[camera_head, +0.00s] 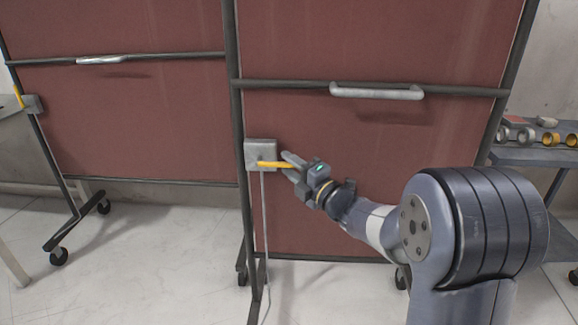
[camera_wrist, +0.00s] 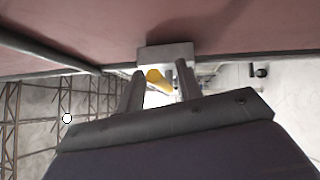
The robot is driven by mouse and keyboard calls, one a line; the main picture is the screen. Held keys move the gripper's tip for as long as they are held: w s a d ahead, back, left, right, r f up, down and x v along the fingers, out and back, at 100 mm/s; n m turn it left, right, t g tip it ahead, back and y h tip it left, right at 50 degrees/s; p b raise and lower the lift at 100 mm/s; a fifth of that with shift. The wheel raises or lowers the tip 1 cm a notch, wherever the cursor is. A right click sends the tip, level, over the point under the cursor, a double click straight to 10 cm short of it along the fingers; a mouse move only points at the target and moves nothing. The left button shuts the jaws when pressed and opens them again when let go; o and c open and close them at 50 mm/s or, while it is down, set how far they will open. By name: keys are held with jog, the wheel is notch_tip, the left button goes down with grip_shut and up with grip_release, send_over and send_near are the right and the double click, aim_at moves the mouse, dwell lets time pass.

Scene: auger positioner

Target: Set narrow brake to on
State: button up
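In the head view, a yellow brake lever (camera_head: 272,164) sticks out to the right from a grey box (camera_head: 254,149) on the left post of the narrower red panel (camera_head: 365,170). The lever lies about level. My gripper (camera_head: 287,163) is at its right end, with the fingers pointing left toward the box. In the wrist view, the two fingers (camera_wrist: 160,84) stand apart, and the yellow lever (camera_wrist: 155,77) shows between them in front of the grey box (camera_wrist: 166,55). Whether a finger touches the lever cannot be told.
A thin rod (camera_head: 264,230) runs down from the box to the wheeled foot. A grey handle (camera_head: 377,92) crosses the panel above. Another panel (camera_head: 130,120) with its own yellow lever (camera_head: 18,97) stands left. A shelf cart (camera_head: 535,155) stands right.

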jog(key=shift+w+a+r, duration=0.1)
jog(key=shift+w+a, duration=0.2)
grip_shut()
dwell(0.5)
